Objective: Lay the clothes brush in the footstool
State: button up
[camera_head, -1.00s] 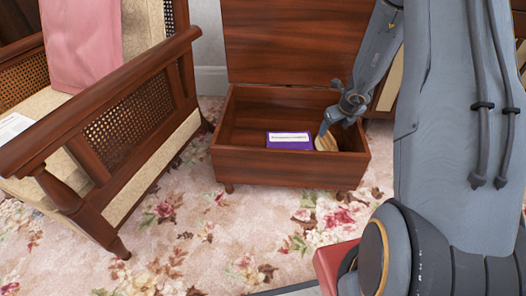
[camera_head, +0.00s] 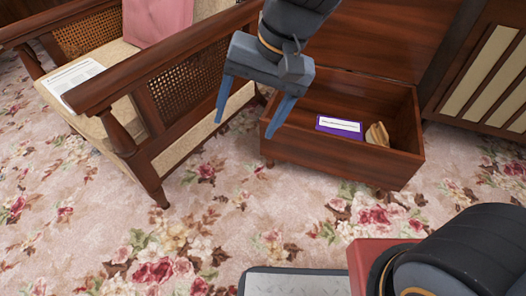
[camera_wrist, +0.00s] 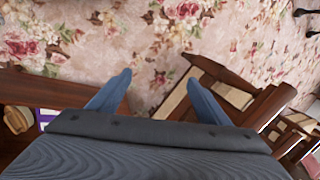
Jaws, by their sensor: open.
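The footstool (camera_head: 345,163) is an open wooden box with its lid raised, standing on the carpet right of the armchair. The clothes brush (camera_head: 377,135), light wood-coloured, is inside it at the right end, leaning against the wall as far as I can see. A purple box with a white label (camera_head: 339,126) lies beside it to the left. My gripper (camera_head: 246,116) is open and empty, above and left of the footstool. In the wrist view my open fingers (camera_wrist: 157,98) point over the carpet, and the brush (camera_wrist: 17,118) shows at the left edge.
A cane-sided wooden armchair (camera_head: 163,84) stands at the left, close to the footstool, with a pink cloth (camera_head: 157,20) and a paper (camera_head: 72,82) on it. A slatted wooden cabinet (camera_head: 484,75) is at the right. Flowered carpet in front is free.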

jog(key=s+d+r+n+h, duration=0.1)
jog(key=s+d+n+h, duration=0.1)
jog(key=s+n, duration=0.5)
jog(key=s+d, duration=0.1)
jog(key=s, duration=0.2)
jog(key=shift+d+r+n, duration=0.15)
jog(key=shift+d+n, duration=0.05)
jog(key=shift+n, duration=0.2)
jog(key=shift+r, duration=0.2)
jog(key=shift+r+m+p, duration=0.3)
jog(key=shift+r+p, duration=0.3)
jog(key=shift+p, duration=0.15)
jog(key=shift+r+p, duration=0.3)
jog(key=shift+r, duration=0.05)
jog(key=d+r+m+p, duration=0.2)
jog(key=d+r+p, duration=0.5)
jog(key=p, duration=0.5)
jog(key=d+r+m+h+p, duration=0.1)
jog(key=d+r+m+p, duration=0.1)
jog(key=d+r+p, duration=0.5)
jog(key=d+r+m+p, duration=0.2)
jog(key=d+r+p, duration=0.5)
jog(key=r+p, duration=0.8)
jog(key=p, duration=0.4)
jog(key=shift+m+h, duration=0.4)
